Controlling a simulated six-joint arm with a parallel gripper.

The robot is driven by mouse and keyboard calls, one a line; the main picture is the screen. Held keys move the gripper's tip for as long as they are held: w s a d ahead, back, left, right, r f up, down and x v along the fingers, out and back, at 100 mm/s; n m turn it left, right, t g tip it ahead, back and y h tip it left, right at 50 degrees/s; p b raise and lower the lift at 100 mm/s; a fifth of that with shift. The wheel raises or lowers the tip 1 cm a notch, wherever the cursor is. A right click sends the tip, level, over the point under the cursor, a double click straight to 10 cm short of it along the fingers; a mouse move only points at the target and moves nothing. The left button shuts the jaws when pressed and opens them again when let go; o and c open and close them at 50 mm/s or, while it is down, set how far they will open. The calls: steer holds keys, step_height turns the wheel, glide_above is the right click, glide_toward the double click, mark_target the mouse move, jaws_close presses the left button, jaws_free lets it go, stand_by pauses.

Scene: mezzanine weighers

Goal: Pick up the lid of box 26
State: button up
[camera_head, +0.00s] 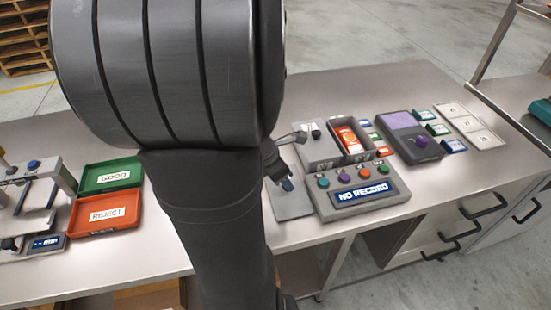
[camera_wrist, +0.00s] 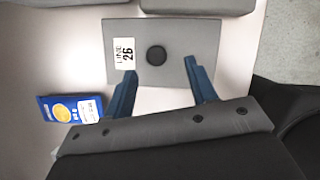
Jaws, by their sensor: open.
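The lid is a grey rectangular plate (camera_wrist: 175,33) with a "LINE 26" label and a round black knob (camera_wrist: 156,55), seen in the wrist view. A grey plate (camera_head: 290,206) on the bench in the head view looks like the same lid, but its knob and label cannot be made out there. My gripper (camera_wrist: 160,67) is open and empty. Its two blue fingers overlap the lid's near part in the wrist view, with the knob between and slightly beyond the tips. In the head view my arm hides most of the gripper (camera_head: 287,184).
A blue packet (camera_wrist: 72,109) lies left of my gripper. A grey console reading "NO RECORD" (camera_head: 358,209) and an open grey box with an orange packet (camera_head: 347,138) stand right of the plate. Green "GOOD" (camera_head: 90,187) and orange "REJECT" (camera_head: 80,226) trays lie left.

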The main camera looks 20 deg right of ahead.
steer(key=shift+w+x, duration=0.1)
steer(key=shift+x, duration=1.2)
steer(key=shift+w+x, duration=0.15)
steer(key=shift+x, duration=1.15)
steer(key=shift+a, duration=0.1)
steer(key=c, duration=1.1)
